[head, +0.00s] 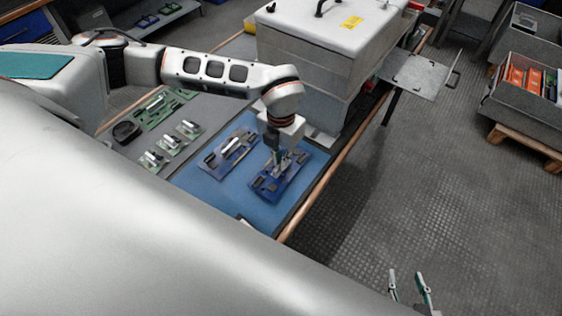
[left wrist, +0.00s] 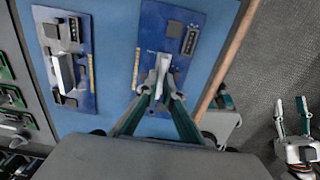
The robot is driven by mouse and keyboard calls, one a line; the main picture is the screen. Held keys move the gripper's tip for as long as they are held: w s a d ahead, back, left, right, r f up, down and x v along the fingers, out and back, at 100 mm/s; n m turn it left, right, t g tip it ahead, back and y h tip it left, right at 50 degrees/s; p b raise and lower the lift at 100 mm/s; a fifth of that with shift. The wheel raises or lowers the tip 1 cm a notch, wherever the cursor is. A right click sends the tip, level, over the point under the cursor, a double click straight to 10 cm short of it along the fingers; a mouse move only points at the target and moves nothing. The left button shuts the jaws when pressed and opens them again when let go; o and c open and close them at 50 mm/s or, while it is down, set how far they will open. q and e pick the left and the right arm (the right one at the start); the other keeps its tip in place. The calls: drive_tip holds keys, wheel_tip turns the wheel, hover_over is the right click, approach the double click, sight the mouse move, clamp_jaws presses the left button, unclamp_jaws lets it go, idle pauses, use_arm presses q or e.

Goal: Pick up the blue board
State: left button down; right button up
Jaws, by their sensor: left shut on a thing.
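Two blue boards with dark and silver parts are on the blue mat area. My left gripper (head: 279,163) comes down from above onto the right-hand blue board (head: 265,187). In the left wrist view its fingertips (left wrist: 158,92) are shut on the upright silver part of that board (left wrist: 187,17). I cannot tell whether this board rests on the mat or is slightly above it. The other blue board (head: 217,158) lies to its left with its silver bar in view, also seen in the left wrist view (left wrist: 83,85). My right gripper (head: 410,286) is open and empty, low over the floor.
The blue mat (head: 205,187) lies on a bench with a copper-coloured edge (head: 318,189). Green boards (head: 172,144) lie to the left. A grey-white cabinet (head: 310,60) stands behind. A crate of orange items (head: 525,85) is at far right; open floor lies right of the bench.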

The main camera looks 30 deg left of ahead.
use_arm(q)
wheel_tip(320, 180, up, 19)
idle(0.4)
idle(0.5)
